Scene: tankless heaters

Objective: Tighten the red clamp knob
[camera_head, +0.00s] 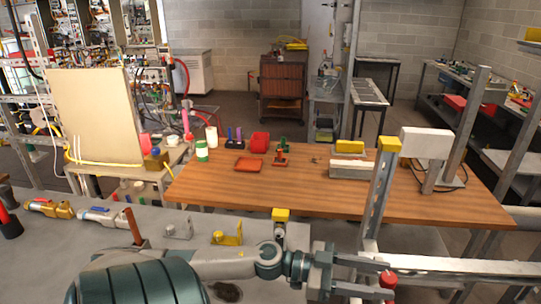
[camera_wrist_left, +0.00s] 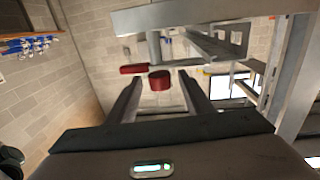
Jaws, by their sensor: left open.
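The red clamp knob (camera_head: 388,280) shows at the lower right of the head view, by the metal frame. In the left wrist view the round dark red knob (camera_wrist_left: 160,81) appears between the two fingers, with a gap on each side. My left gripper (camera_head: 376,280) is open, its fingers pointing right towards the knob; its fingers also show in the left wrist view (camera_wrist_left: 162,90). Whether the knob is fully between the fingertips in depth I cannot tell. A second red piece (camera_wrist_left: 133,69) shows just left of the knob. My right gripper is not in view.
A grey metal rail (camera_head: 450,264) runs right from the knob, and a yellow-capped upright post (camera_head: 379,190) rises nearby. A wooden table (camera_head: 290,198) with a red tray (camera_head: 248,164) lies behind. Yellow-handled fittings (camera_head: 50,208) lie on the grey bench at the left.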

